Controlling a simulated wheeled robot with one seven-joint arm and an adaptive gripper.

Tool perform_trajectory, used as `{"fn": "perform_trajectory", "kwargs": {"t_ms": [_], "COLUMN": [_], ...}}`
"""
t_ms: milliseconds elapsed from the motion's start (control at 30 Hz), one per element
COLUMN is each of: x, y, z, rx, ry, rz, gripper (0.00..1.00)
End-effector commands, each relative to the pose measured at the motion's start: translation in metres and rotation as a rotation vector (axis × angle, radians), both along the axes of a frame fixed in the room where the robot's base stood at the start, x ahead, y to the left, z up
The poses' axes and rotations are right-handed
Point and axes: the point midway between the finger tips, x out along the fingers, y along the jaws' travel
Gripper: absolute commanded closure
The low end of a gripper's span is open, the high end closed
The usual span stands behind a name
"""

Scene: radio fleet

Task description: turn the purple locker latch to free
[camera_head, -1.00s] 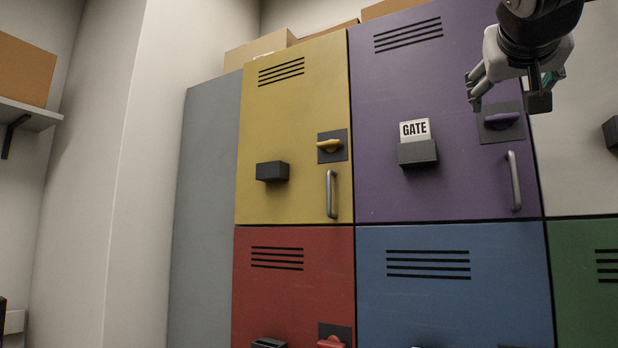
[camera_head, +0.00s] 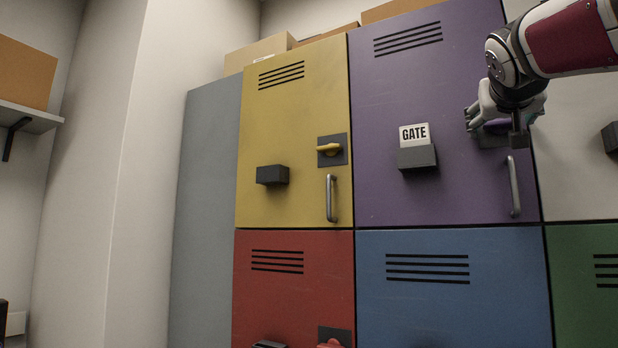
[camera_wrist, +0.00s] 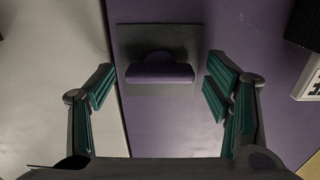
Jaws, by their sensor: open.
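The purple locker (camera_head: 440,185) is at the upper right in the head view, with its door closed. Its purple latch (camera_head: 497,126) sits on a dark plate and is partly covered by my gripper (camera_head: 488,118). In the wrist view the latch (camera_wrist: 160,70) lies crosswise on its square plate (camera_wrist: 185,38), between the two fingers but a little beyond the tips. My gripper (camera_wrist: 158,88) is open and empty, with one teal-padded finger on each side of the latch. I see no contact with the latch.
A silver handle (camera_head: 514,187) is just below the purple latch. A dark holder (camera_head: 417,157) with a white GATE card (camera_head: 414,134) is to the left. Yellow (camera_head: 292,120), red (camera_head: 290,290), blue (camera_head: 450,310) and green (camera_head: 585,290) lockers surround it, with a pale one (camera_head: 580,160) at right.

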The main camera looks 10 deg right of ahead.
Motion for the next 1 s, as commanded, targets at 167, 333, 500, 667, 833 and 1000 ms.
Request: {"fn": "perform_trajectory", "kwargs": {"t_ms": [167,333,500,667,833,1000], "x": [-0.0002,-0.0002,-0.0001,0.0004,0.0003,0.0002], "y": [0.0001,0.0002,0.0003,0.0004,0.0001,-0.0002], "z": [-0.0001,-0.0001,-0.0003,-0.0010,-0.0018,-0.0020], "rx": [0.000,0.000,0.012,0.056,0.146,0.270], "ry": [0.000,0.000,-0.008,-0.039,-0.101,-0.185], "rz": [0.000,0.000,0.000,0.001,0.000,0.001], "gripper": [0.62,0.76,0.76,0.76,0.76,0.76]}}
